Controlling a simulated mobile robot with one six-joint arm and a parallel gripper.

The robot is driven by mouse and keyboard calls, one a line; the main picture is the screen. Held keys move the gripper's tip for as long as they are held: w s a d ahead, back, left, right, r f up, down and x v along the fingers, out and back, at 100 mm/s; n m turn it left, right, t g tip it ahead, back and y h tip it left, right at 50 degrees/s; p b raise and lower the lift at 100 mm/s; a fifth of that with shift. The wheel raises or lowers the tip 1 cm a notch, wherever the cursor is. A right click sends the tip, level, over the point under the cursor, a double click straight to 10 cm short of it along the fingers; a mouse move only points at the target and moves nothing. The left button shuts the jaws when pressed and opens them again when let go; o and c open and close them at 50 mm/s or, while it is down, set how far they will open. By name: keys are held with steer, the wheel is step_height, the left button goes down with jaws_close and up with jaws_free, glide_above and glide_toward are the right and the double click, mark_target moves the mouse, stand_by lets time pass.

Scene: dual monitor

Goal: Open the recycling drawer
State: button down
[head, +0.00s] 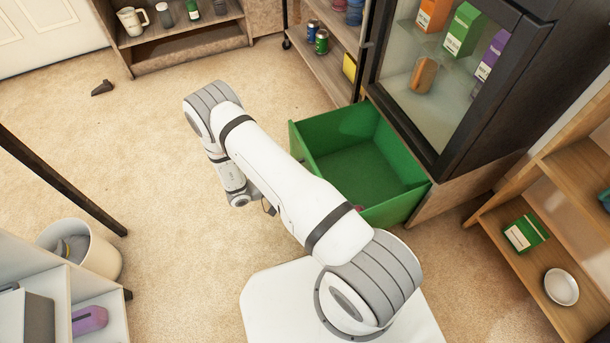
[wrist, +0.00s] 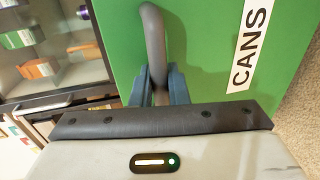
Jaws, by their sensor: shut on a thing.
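A black glass-door cabinet (head: 440,80) with cartons stands above the drawer. Open wooden shelves (head: 545,250) are at right, and a metal-frame shelf (head: 325,70) at top. A white bin (head: 105,258) stands at left. The carpet (head: 120,160) left of my arm is mostly clear.

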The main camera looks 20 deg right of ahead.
steer(key=c, duration=1.8)
jaws_free()
steer(key=shift+a, duration=0.1)
steer(key=p+v, duration=0.2)
steer(key=v, duration=0.5)
steer(key=shift+a+r, duration=0.1)
steer(key=shift+a, duration=0.15)
steer(key=shift+w, duration=0.1)
